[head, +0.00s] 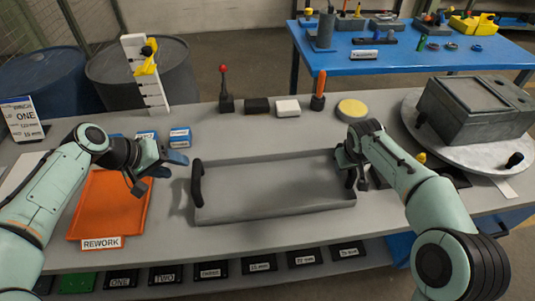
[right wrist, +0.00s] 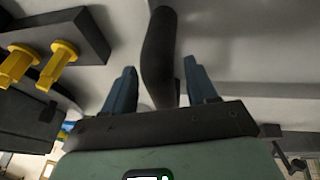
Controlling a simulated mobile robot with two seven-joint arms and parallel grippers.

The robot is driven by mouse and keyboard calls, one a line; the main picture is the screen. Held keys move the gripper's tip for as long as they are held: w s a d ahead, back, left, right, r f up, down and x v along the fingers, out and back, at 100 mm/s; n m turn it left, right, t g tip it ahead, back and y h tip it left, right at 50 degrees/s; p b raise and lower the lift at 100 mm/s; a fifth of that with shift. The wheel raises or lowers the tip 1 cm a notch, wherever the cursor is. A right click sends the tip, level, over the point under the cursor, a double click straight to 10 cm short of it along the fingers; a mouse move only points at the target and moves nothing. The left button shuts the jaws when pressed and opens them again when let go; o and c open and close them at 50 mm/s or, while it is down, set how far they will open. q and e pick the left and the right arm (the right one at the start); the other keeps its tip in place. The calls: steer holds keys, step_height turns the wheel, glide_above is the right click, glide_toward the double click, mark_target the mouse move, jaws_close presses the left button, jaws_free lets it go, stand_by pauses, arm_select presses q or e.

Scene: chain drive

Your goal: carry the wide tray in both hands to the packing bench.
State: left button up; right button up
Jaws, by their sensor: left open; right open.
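The wide grey tray (head: 275,205) lies on the grey workbench, with a black handle at its left end (head: 197,184) and one at its right end. My left gripper (head: 167,165) is open and empty, left of the left handle and apart from it. My right gripper (head: 350,172) is at the right end of the tray and partly hides the right handle. In the right wrist view the black handle (right wrist: 159,55) stands between the two open blue fingers, with a gap visible on the right side. A blue bench (head: 420,67) with a small sign stands behind; I cannot read the sign surely.
An orange REWORK tray (head: 110,205) lies left of the grey tray. A round turntable (head: 470,155) with a grey box is at the right. A red-knobbed lever (head: 225,92), small blocks and a yellow disc (head: 351,108) line the back edge. Barrels stand behind left.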

steer(key=v, duration=1.2)
stand_by(0.3)
